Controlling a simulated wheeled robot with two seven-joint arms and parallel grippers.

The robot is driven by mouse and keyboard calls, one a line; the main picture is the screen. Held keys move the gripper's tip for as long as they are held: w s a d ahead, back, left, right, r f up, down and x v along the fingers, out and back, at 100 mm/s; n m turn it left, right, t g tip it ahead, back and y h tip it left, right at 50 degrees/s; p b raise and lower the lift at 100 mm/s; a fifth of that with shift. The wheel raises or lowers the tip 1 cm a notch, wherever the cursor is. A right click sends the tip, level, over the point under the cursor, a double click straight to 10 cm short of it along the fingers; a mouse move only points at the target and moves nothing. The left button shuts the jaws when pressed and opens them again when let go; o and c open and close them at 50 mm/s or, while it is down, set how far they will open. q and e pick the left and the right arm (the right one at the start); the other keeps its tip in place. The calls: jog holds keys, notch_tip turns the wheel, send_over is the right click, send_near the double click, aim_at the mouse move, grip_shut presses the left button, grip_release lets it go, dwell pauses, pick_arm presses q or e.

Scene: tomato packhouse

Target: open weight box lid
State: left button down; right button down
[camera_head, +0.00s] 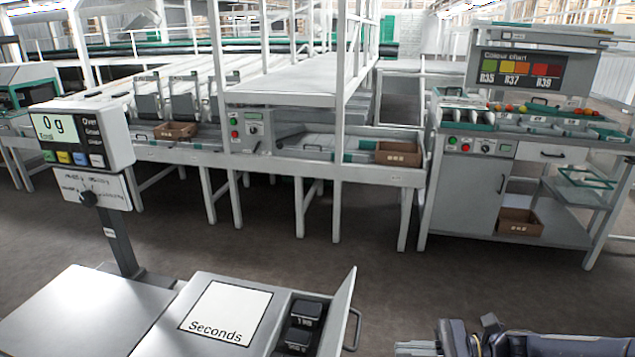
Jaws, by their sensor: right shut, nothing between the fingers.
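The weight box (284,308) is at the bottom centre, set in the right end of the grey bench top. Its lid (341,309) stands up steeply along the box's right side, so the box is open. The lid's bar handle (357,330) is on its outer right face. Black weights (304,312) show inside, one above the other in the picture. My right gripper (412,348) is at the bottom edge, right of the lid and apart from the handle. It is shut and empty, and partly cut off by the frame. My left gripper is out of view.
A white "Seconds" sheet (227,312) lies left of the box. A scale display (80,137) reading 0 g stands on a post at the left. Across the open floor (380,275) are a conveyor bench (290,163) and a colour-chart station (465,190).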

jog(key=s+d+r+n+t+h, duration=0.1)
jog(key=s+r+n+h, duration=0.1)
jog(key=s+n+h, duration=0.6)
jog(key=s+r+n+t+h, duration=0.2)
jog(key=s+r+n+h, duration=0.1)
jog(key=s+n+h, duration=0.45)
notch_tip(320, 180, up, 12)
jog(key=s+n+y+p, duration=0.1)
jog(key=s+y+p, duration=0.1)
jog(key=p, duration=1)
jog(key=shift+d+f, duration=0.2)
jog(key=shift+f, duration=0.05)
jog(key=c, duration=2)
grip_release()
jog(key=shift+r, duration=0.25)
jog(key=shift+c, duration=0.2)
jog(key=shift+o, duration=2.4)
jog(key=m+g+y, duration=0.1)
jog(key=g+y, duration=0.1)
jog(key=y, duration=0.9)
send_near(342, 338)
jog(key=w+d+f, duration=0.3)
jog(key=w+f, duration=0.1)
jog(key=x, duration=0.7)
jog(key=shift+w+a, duration=0.25)
jog(key=shift+w, duration=0.15)
